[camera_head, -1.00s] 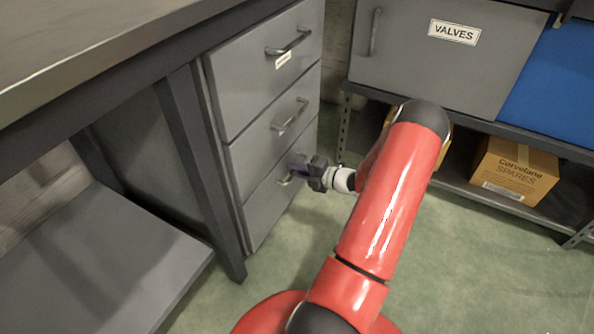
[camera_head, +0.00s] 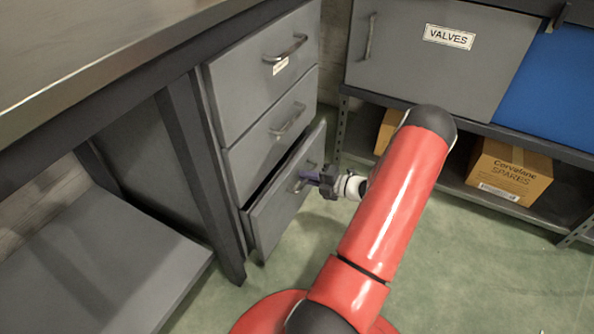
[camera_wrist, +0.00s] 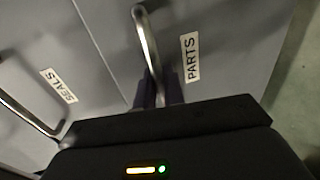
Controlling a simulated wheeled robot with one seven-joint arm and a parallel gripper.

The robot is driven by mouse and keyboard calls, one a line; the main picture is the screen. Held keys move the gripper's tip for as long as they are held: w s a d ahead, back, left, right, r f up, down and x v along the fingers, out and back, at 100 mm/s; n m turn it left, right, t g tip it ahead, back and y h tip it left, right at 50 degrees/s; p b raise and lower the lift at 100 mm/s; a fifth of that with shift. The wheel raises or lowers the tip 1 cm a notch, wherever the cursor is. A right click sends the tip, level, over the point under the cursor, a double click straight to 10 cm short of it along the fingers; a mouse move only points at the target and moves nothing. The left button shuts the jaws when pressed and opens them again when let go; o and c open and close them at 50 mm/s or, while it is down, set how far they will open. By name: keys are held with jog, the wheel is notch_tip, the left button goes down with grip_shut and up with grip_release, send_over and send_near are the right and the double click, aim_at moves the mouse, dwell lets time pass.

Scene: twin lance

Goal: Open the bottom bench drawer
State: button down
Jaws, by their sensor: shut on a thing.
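The bottom bench drawer (camera_head: 272,218) is the lowest of three grey drawers in the head view. It stands partly out of the bench, with a dark gap along its top edge. My gripper (camera_head: 306,177) is at the front of this drawer, shut on its bar handle (camera_head: 299,184). In the wrist view the handle (camera_wrist: 147,42) runs down between my two fingers (camera_wrist: 161,92), beside a label reading PARTS (camera_wrist: 190,57). The drawer's inside is mostly hidden.
The middle drawer (camera_head: 262,135) and top drawer (camera_head: 250,75) are shut. A shelf unit with a VALVES door (camera_head: 420,70) and a SPARES box (camera_head: 508,172) stands at the right. Green floor (camera_head: 320,250) is clear before the drawer.

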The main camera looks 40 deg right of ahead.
jog(key=f+p+v, duration=0.2)
jog(key=f+v, duration=0.2)
jog(key=v, duration=1.8)
jog(key=shift+s, duration=0.5)
jog(key=shift+d+f, duration=0.1)
jog(key=c, duration=1.8)
grip_release()
jog(key=shift+c, duration=0.2)
jog(key=v, duration=0.7)
jog(key=shift+s, duration=0.35)
jog(key=shift+d, duration=0.1)
